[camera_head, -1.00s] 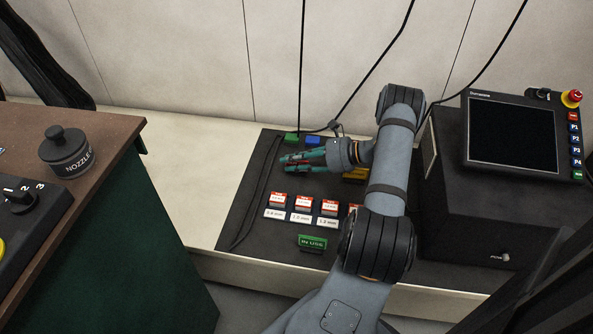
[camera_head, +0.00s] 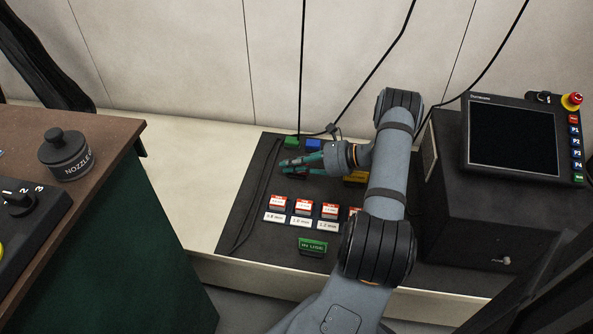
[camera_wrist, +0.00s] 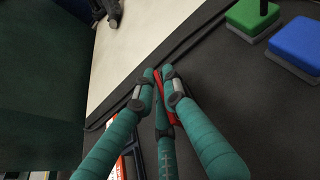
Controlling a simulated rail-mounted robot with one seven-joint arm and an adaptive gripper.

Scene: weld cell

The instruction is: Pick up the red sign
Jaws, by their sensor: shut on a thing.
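My gripper (camera_head: 288,167) is low over the dark mat, with its green fingers pointing left. It is shut on the red sign (camera_wrist: 157,86), a thin red piece pinched between the fingertips in the wrist view. The fingers hide most of the sign, and I cannot read any lettering on it. In the head view only small bits of red show at the fingers. I cannot tell whether the sign touches the mat.
A green block (camera_head: 291,143) and a blue block (camera_head: 313,145) lie behind the gripper. Small red-and-white boxes (camera_head: 303,208) with labels and a green IN USE sign (camera_head: 313,246) are in front. A yellow block (camera_head: 355,177) and a dark screen cabinet (camera_head: 480,190) are to the right.

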